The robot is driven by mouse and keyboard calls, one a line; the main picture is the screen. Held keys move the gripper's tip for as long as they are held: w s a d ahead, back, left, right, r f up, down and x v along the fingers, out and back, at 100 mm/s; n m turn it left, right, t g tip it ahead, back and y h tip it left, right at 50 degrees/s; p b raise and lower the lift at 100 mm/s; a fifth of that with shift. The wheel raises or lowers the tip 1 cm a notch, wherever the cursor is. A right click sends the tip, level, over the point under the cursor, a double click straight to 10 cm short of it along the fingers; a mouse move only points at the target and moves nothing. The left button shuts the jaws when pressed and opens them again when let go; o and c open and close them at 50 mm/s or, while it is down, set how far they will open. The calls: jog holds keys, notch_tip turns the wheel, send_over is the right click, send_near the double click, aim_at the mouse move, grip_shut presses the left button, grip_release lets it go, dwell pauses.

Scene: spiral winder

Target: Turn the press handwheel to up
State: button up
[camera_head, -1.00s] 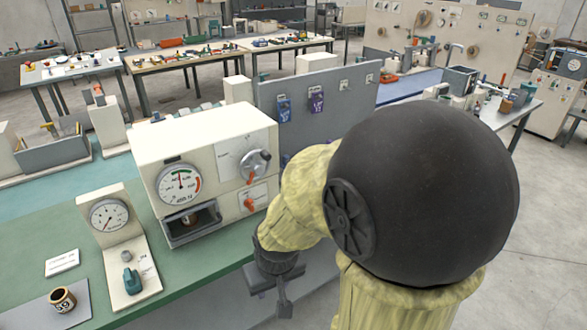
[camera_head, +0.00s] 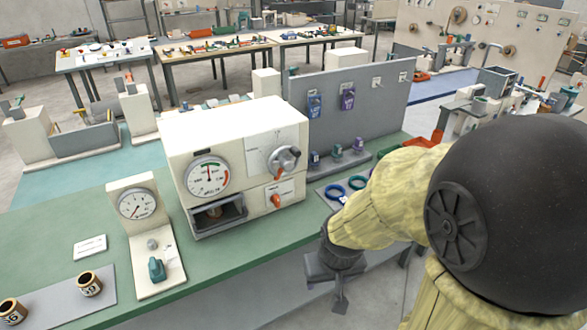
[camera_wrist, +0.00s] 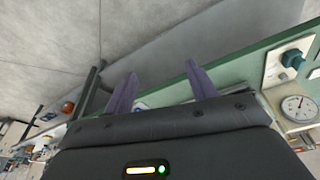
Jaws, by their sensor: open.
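A cream machine (camera_head: 236,150) stands on the green bench in the head view. Its front carries a round gauge (camera_head: 207,176) and, on the right, a grey round knob with an orange pointer (camera_head: 283,160). A smaller orange handle (camera_head: 275,201) is below the knob. No part is clearly marked as the press handwheel, so I cannot tell which it is. My gripper (camera_head: 338,290) hangs in front of the bench edge, to the right of and lower than the machine, apart from it. In the wrist view its two purple fingers (camera_wrist: 160,85) are spread with nothing between them.
A small gauge stand (camera_head: 136,205) with a green knob (camera_head: 156,269) and brown jars (camera_head: 89,284) are on the bench's left. A grey panel (camera_head: 352,110) stands behind the machine's right. Coloured rings (camera_head: 335,191) lie on the bench near my arm. Floor is open before the bench.

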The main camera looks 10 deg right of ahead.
aim_at(290, 166)
jog(key=w+d+t+y+b, duration=0.1)
jog(key=w+d+t+y, duration=0.1)
jog(key=w+t, duration=0.5)
jog(key=w+d+n+t+y+b, duration=0.1)
jog(key=w+d+t+y, duration=0.2)
jog(key=w+t, duration=0.4)
jog(key=w, duration=0.9)
jog(key=shift+w+d+y, duration=0.15)
jog(key=shift+w+y, duration=0.1)
jog(key=shift+y, duration=0.05)
jog(key=p+x, duration=0.2)
jog(key=x, duration=0.6)
jog(key=p+x, duration=0.3)
jog(key=x, duration=0.6)
jog(key=shift+w+r+p, duration=0.15)
jog(key=shift+w+p, duration=0.1)
jog(key=shift+p, duration=0.1)
jog(key=c, duration=1)
